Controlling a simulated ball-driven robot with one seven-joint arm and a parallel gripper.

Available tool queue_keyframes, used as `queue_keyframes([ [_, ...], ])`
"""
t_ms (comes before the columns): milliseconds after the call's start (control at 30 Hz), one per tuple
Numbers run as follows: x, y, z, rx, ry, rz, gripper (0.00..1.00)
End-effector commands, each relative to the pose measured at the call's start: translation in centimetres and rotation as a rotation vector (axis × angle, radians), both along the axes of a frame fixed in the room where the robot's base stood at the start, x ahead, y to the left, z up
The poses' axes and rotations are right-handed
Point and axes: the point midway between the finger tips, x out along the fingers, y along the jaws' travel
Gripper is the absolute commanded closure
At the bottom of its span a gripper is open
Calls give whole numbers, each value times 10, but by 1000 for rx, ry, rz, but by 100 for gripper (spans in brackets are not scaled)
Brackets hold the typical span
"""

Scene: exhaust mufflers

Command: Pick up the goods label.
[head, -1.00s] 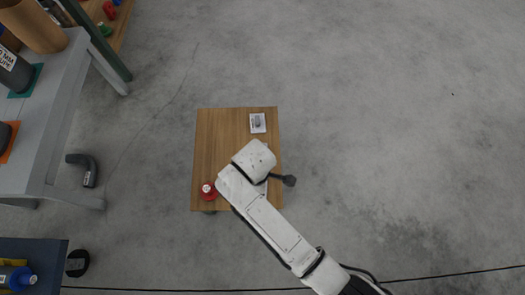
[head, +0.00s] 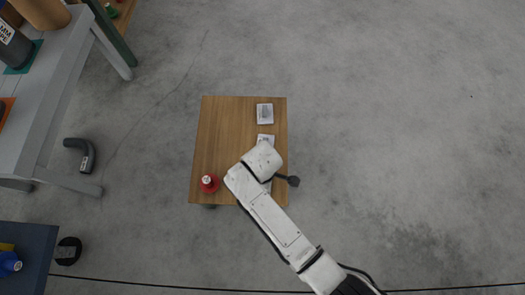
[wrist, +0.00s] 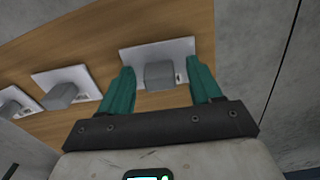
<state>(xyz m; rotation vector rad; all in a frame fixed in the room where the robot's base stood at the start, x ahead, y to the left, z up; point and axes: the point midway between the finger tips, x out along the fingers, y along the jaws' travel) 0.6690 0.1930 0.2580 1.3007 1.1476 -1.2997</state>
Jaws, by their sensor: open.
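Several flat white cards lie on the small wooden table, each with a grey block on it in the wrist view. The nearest card (wrist: 178,48) has its grey block (wrist: 160,75) between my fingers in the picture. I cannot tell which card is the goods label. My gripper (wrist: 163,71), with green fingers, is open, one finger on each side of that block, and no contact shows. Two more cards (wrist: 62,85) lie to the left. In the head view two cards (head: 265,113) show; my arm hides the gripper and the nearest card.
The wooden table (head: 225,135) also holds a red round thing (head: 209,183) at its near left. A dark knob (head: 293,181) shows at its right edge. Floor at right is clear.

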Motion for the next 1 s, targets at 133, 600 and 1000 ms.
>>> queue_keyframes([
  [133,0,0,1,0,0,0,40],
  [600,0,0,1,0,1,0,85],
  [1000,0,0,3,0,0,0,95],
])
